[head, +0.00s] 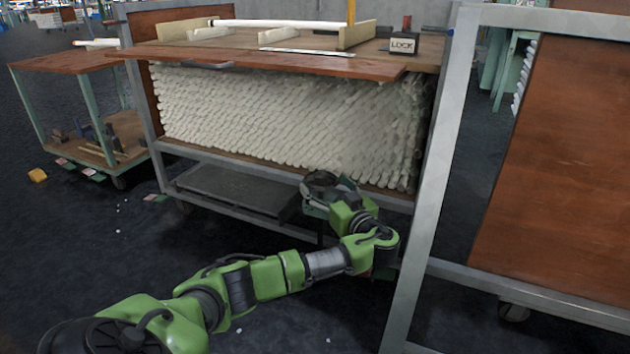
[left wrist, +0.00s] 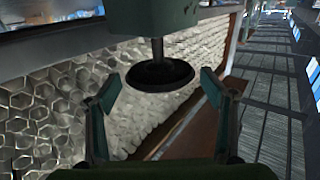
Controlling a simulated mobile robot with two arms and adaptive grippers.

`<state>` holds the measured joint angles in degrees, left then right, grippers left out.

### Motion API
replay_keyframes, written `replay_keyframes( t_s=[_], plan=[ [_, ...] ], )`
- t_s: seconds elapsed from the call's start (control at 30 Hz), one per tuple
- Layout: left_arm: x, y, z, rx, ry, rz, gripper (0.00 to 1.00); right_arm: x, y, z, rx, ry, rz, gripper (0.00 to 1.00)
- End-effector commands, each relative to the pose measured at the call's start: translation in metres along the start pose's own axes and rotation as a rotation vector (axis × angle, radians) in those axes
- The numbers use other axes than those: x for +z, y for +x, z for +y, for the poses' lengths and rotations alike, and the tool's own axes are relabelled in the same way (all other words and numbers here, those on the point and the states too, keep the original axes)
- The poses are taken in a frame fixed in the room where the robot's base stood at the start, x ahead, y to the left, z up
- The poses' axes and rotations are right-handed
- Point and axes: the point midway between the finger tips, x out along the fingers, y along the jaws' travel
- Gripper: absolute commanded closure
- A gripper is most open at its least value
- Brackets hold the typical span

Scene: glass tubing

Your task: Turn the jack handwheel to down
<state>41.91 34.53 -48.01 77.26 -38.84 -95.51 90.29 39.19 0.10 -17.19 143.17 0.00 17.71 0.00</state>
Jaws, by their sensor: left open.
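In the left wrist view a dark round disc on a short post, which looks like the jack handwheel (left wrist: 160,75), sits below a green body (left wrist: 152,20). My left gripper (left wrist: 158,87) is open, with one finger on each side of the disc. The fingers look apart from it, and nothing is clamped. In the head view my left arm reaches to the lower front of the tube rack, with the left gripper (head: 325,192) at its far end. A dark ring-like shape shows there, but I cannot tell wheel from gripper. My right gripper is out of view.
Stacked glass tubes (head: 290,120) fill the rack above the arm, under a wooden top (head: 270,58). A dark lower shelf (head: 235,187) lies left of the gripper. A grey frame post (head: 437,190) stands close on the right. Open floor lies at the front left.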

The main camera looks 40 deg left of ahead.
Motion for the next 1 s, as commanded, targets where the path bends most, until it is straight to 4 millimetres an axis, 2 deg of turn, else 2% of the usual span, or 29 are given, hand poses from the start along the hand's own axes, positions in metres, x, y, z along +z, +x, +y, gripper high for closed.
replay_keyframes(
  t_s=[0.17,0.4,0.53,0.7,0.93,0.97,1.0],
  plan=[
    [0.005,0.012,0.0,-0.001,0.0,0.003,0.24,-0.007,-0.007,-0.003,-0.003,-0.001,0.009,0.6],
    [0.006,0.05,-0.001,-0.002,-0.001,0.003,0.24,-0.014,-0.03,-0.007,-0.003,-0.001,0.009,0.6],
    [0.005,0.066,0.0,-0.001,0.0,0.002,0.24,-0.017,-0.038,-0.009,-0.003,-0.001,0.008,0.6],
    [0.003,0.074,0.0,0.0,0.0,0.001,0.24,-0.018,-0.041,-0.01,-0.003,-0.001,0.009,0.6],
    [0.002,0.075,0.0,0.001,0.001,0.0,0.24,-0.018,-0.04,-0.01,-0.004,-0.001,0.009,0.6],
    [0.002,0.075,0.0,0.001,0.001,0.0,0.3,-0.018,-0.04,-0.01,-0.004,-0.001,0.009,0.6],
    [0.003,0.075,0.0,0.001,0.001,0.0,0.4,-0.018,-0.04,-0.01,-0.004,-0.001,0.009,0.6]
  ],
)
